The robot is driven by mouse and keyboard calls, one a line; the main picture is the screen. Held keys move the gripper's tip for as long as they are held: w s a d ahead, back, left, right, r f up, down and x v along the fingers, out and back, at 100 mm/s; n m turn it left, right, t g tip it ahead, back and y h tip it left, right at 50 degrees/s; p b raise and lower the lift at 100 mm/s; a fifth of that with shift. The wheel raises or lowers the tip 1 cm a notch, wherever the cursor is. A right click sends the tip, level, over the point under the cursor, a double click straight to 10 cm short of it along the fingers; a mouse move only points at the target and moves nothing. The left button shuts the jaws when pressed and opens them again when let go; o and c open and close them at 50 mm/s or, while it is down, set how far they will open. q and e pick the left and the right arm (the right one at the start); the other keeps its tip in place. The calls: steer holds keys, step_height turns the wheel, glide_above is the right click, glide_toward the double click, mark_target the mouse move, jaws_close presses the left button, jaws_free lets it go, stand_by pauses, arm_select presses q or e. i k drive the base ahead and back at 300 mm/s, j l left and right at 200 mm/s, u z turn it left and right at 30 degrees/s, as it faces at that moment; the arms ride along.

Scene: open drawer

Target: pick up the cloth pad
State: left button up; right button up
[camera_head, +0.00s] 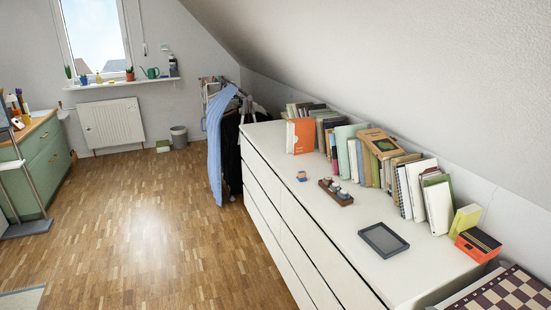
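I cannot pick out a cloth pad with certainty. A small blue and tan item (302,176) lies on the white dresser top (335,235); it is too small to tell what it is. A long blue cloth (216,145) hangs from a clothes rack beyond the dresser's far end. Neither of my grippers is in view.
Several books (366,158) line the wall side of the dresser. A dark tray (383,240), a small brown holder (336,191) and a chessboard (508,290) are nearby. A green cabinet (42,165) stands left. The wooden floor (150,225) between is clear.

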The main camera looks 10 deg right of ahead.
mark_target(301, 174)
steer(key=i+z, duration=0.15)
steer(key=i, duration=0.3)
steer(key=i+j+z, duration=0.15)
steer(key=i, duration=0.25)
steer(key=i+j+z, duration=0.15)
steer(key=i, duration=0.25)
steer(key=i+j+z, duration=0.15)
steer(key=i, duration=0.3)
